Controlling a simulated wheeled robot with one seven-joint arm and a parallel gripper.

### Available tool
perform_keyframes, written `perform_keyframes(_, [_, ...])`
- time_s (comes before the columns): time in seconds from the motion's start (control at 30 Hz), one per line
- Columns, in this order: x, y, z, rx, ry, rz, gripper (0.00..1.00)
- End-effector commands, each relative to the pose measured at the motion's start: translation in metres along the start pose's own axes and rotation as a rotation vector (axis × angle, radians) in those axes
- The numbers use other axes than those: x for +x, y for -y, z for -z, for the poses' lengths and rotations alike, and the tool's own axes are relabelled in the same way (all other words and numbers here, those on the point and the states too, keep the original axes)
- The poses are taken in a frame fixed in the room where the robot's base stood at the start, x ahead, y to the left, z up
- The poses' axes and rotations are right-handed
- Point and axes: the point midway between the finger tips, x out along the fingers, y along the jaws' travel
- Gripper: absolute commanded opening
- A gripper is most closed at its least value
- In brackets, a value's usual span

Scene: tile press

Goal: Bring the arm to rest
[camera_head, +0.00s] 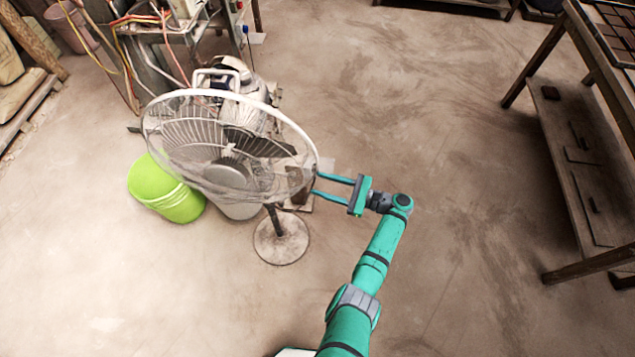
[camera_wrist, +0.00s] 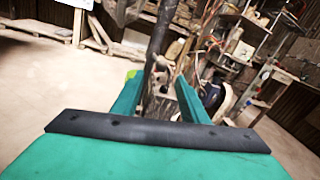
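My gripper (camera_head: 318,186) is teal and stretches out ahead of my arm in the head view, its two fingers apart and pointing left. Its tips are at the right rim of a standing fan (camera_head: 229,150); I cannot tell whether they touch the fan. In the wrist view my two fingers (camera_wrist: 160,92) stand apart, with a dark pole showing between and above them. I see nothing held between the fingers.
A green bucket (camera_head: 165,188) stands left of the fan, whose round base (camera_head: 281,238) is on the floor. A machine with cables (camera_head: 170,40) is behind. A wooden table (camera_head: 590,130) stands at the right. The floor between is clear.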

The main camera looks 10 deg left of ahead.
Motion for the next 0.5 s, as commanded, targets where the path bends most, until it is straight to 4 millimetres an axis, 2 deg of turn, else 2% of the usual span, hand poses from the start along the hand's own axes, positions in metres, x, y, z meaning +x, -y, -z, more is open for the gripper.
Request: perform_keyframes(0.5, [-0.004, 0.0006, 0.001, 0.0, -0.003, 0.008, 0.4])
